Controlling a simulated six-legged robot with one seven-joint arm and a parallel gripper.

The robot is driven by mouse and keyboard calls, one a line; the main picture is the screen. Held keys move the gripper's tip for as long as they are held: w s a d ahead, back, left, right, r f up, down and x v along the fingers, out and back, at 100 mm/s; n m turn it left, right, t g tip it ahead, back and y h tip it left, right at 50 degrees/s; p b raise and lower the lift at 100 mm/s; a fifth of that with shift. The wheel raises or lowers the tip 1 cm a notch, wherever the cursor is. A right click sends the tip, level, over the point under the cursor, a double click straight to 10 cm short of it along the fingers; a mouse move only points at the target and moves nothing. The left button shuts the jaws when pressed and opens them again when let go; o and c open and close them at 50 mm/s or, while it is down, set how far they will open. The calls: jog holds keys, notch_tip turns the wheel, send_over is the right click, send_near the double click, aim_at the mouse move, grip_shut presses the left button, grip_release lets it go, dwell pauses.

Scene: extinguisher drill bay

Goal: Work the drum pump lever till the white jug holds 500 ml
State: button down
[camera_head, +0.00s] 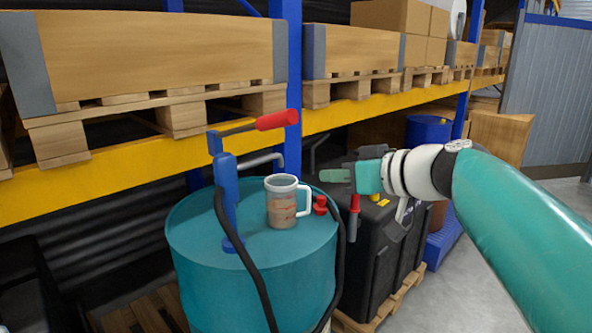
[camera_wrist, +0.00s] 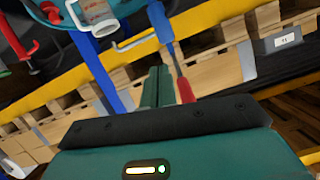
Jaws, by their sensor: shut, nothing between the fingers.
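A blue drum pump (camera_head: 229,192) stands on a teal drum (camera_head: 205,285). Its lever ends in a red grip (camera_head: 277,119), raised and pointing right. The white jug (camera_head: 285,203) stands upright on the drum top, right of the pump, near the grey spout (camera_head: 262,161). The jug has reddish marks on its side; its fill level cannot be read. My gripper (camera_head: 336,175) is shut and empty, to the right of the jug and lower than the red grip, apart from both. In the wrist view the jug (camera_wrist: 98,15) and the red grip (camera_wrist: 186,91) appear beyond my shut fingers (camera_wrist: 155,88).
A black hose (camera_head: 256,277) hangs down the drum front. A red fitting (camera_head: 320,205) sits on the drum right of the jug. A black container (camera_head: 372,253) stands close on the right. Yellow rack beams (camera_head: 105,165) with loaded pallets run behind.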

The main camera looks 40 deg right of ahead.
jog(key=shift+s, duration=1.25)
